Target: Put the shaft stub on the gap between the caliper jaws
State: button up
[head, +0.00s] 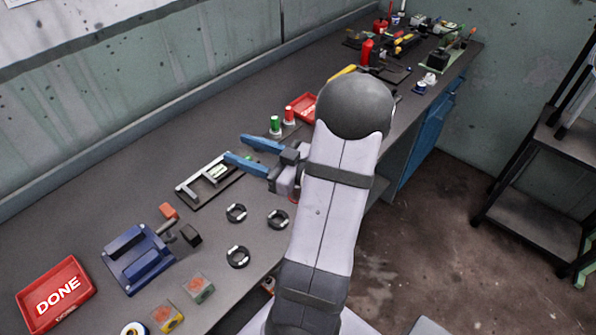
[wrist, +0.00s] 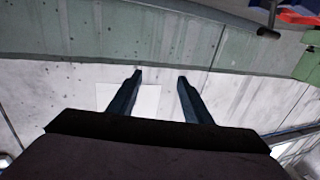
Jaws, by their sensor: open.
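My gripper (head: 235,148) is open and empty, its two blue fingers pointing left above the bench. It also shows in the wrist view (wrist: 160,77), with nothing between the fingers. A grey caliper-like frame with jaws (head: 196,185) lies on a dark base, below and left of the fingertips in the head view. A small pale green piece (head: 218,171) shows at this frame; I cannot tell whether it is part of it. I cannot tell surely which piece is the shaft stub. A green cylinder (head: 275,125) and a red cylinder (head: 289,115) stand upright just beyond the fingers.
A blue fixture (head: 138,257), a dark block (head: 191,235) and a red DONE tray (head: 56,293) are further left. A red tray (head: 303,107) is beyond the cylinders. The wrist view mostly faces the wall (wrist: 60,75).

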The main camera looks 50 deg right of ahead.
jog(key=w+a+r+g+p, duration=0.2)
jog(key=w+a+r+p, duration=0.2)
jog(key=w+r+p, duration=0.35)
jog(key=s+d+f+m+g+h+p, duration=0.1)
jog(key=s+d+f+m+g+h, duration=0.25)
jog(key=f, duration=0.25)
jog(key=s+d+f+m+g+h+p, duration=0.1)
jog(key=s+d+f+m+g+h, duration=0.1)
jog(key=d+f, duration=0.35)
jog(key=s+d+f+m+g+h, duration=0.1)
jog(key=s+d+f+m+g, duration=0.15)
jog(key=s, duration=0.35)
jog(key=s+d+f+m+g+h, duration=0.1)
jog(key=s+d+f+m+g, duration=0.15)
jog(key=s+f+g, duration=0.2)
jog(key=shift+m+t, duration=0.25)
jog(key=shift+a+b+x, duration=0.2)
jog(key=shift+b+x, duration=2.25)
jog(key=shift+x, duration=0.9)
grip_shut()
